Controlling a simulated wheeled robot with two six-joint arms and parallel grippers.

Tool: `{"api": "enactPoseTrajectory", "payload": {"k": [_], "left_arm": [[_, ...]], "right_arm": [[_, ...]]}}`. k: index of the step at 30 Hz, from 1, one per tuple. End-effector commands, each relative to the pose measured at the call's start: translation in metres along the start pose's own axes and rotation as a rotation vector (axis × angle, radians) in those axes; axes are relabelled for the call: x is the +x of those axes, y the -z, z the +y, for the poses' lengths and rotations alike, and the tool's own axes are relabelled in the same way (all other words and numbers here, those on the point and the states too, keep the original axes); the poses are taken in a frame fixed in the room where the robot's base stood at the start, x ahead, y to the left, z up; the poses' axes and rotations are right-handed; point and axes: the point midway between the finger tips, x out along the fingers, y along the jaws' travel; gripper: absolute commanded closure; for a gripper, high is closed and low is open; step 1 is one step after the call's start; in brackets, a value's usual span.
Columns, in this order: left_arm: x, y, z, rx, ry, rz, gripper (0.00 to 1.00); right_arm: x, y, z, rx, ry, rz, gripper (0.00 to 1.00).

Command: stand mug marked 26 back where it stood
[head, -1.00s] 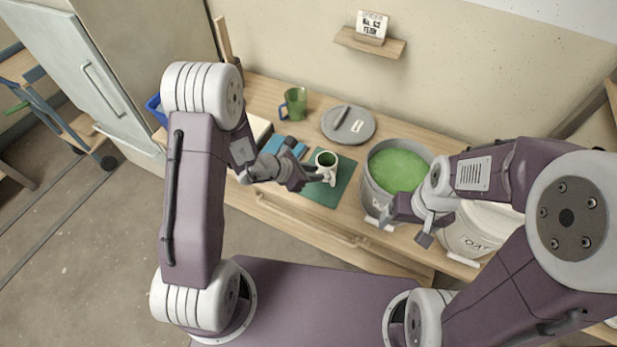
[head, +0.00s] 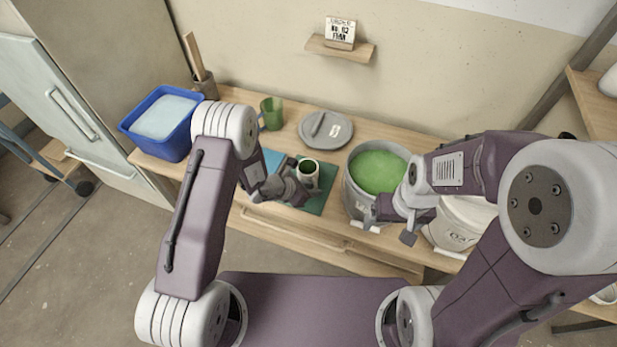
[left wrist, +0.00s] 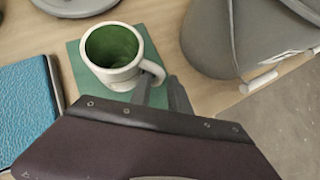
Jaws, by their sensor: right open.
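A white mug (head: 308,172) with a green inside is upright over the green mat (head: 320,202) in the head view. It also shows in the left wrist view (left wrist: 118,76). I see no number on it. My left gripper (head: 294,178) is shut on the mug's handle, with one finger on each side of it in the left wrist view (left wrist: 160,92). I cannot tell whether the mug's base touches the mat. My right gripper (head: 390,222) is open and empty in front of the green-filled bucket (head: 352,199).
A green mug (head: 271,113) and a grey round lid (head: 339,134) are at the back. A blue tub (head: 178,142) stands at the left end. A blue book-like thing (left wrist: 28,105) lies left of the mat. A white bucket (head: 470,215) is on the right.

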Motion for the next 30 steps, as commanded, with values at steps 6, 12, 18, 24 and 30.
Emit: {"api": "enactPoseTrajectory", "payload": {"k": [6,12,18,24,30], "left_arm": [[0.0022,-0.0002,0.0004,-0.001,-0.001,0.0,0.78],[0.002,-0.0002,0.0004,-0.001,-0.001,-0.001,1.0],[0.0019,-0.0002,0.0004,-0.001,-0.001,-0.001,1.0],[0.0019,-0.0002,0.0004,-0.001,-0.001,0.0,1.0],[0.0018,-0.0001,0.0004,-0.001,-0.001,0.0,1.0]], "right_arm": [[0.0001,0.0,0.0,0.0,0.0,0.0,0.14],[0.0001,0.0,0.0,0.0,0.0,0.0,0.14],[0.0001,0.0,0.0,0.0,0.0,0.0,0.14],[0.0001,0.0,0.0,0.0,0.0,0.0,0.14],[0.0001,0.0,0.0,0.0,0.0,0.0,0.14]]}}
